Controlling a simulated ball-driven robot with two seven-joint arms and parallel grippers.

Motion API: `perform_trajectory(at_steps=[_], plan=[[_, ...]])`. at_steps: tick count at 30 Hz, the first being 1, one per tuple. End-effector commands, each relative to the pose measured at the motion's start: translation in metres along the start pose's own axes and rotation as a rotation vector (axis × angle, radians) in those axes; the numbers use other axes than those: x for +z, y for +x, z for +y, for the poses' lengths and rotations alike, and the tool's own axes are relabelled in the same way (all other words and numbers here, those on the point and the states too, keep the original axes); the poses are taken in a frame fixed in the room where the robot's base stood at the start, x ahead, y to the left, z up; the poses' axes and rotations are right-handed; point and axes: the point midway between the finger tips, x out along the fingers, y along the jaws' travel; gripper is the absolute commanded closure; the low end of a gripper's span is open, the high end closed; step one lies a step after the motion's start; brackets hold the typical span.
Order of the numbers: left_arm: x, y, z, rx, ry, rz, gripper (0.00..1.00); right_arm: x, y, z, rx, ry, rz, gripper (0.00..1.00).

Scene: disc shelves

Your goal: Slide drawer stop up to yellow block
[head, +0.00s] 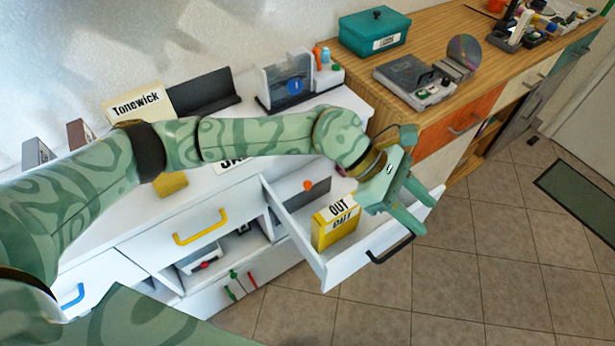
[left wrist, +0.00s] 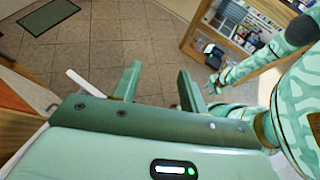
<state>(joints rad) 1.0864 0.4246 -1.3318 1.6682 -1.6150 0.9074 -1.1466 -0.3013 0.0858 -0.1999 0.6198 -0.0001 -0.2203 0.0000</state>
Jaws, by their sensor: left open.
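The white drawer (head: 350,266) with a black handle is pulled open. In it a yellow block (head: 325,236) with an OUT label stands near the front. A dark grey plate with an orange knob (head: 308,185), which looks like the drawer stop, stands farther back, apart from the block. My left gripper (head: 418,206) is open and empty, above the drawer's right front end, to the right of the block. Its spread fingers (left wrist: 157,84) show in the left wrist view with floor beyond. My right gripper (left wrist: 214,82) shows small there; its jaws are unclear.
My left arm crosses above the white cabinet and hides part of its top. A closed drawer with a yellow handle (head: 201,228) is at left. A wooden counter (head: 440,60) with a teal box (head: 374,34) stands behind.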

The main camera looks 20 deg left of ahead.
Motion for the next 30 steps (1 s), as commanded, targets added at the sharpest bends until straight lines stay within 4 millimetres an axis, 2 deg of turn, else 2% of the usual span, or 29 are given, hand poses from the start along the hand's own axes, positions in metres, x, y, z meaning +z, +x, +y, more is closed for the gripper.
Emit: perform_trajectory(at_steps=[1,2,3,4,6,7,9,11,14,17,30], plan=[[-0.033,-0.025,0.016,-0.022,0.093,0.208,0.57,0.000,0.001,-0.001,-0.001,0.000,0.000,0.64],[-0.054,-0.042,0.024,-0.043,0.137,0.333,0.57,0.000,0.001,-0.001,-0.001,0.001,0.000,0.64],[-0.077,-0.069,0.035,-0.064,0.178,0.487,0.57,0.000,0.001,-0.001,-0.002,0.001,0.000,0.64],[-0.091,-0.090,0.043,-0.078,0.196,0.590,0.57,-0.001,0.001,-0.002,-0.002,0.001,0.000,0.64],[-0.114,-0.139,0.058,-0.098,0.211,0.789,0.57,-0.001,0.002,-0.004,-0.005,0.003,0.001,0.64],[-0.120,-0.156,0.062,-0.104,0.210,0.854,0.57,-0.002,0.002,-0.005,-0.006,0.003,0.002,0.64],[-0.128,-0.186,0.069,-0.113,0.201,0.960,0.57,-0.003,0.002,-0.007,-0.009,0.005,0.003,0.64],[-0.132,-0.201,0.071,-0.117,0.193,1.011,0.57,-0.003,0.002,-0.009,-0.011,0.005,0.003,0.64],[-0.140,-0.207,0.072,-0.123,0.187,1.041,0.57,-0.003,0.004,-0.009,-0.012,0.006,0.002,0.64],[-0.153,-0.198,0.071,-0.126,0.185,1.039,0.57,-0.001,0.009,-0.009,-0.012,0.005,-0.001,0.64],[-0.246,-0.142,0.070,-0.125,0.185,1.034,0.57,0.011,0.038,-0.008,-0.014,0.002,-0.029,0.64]])
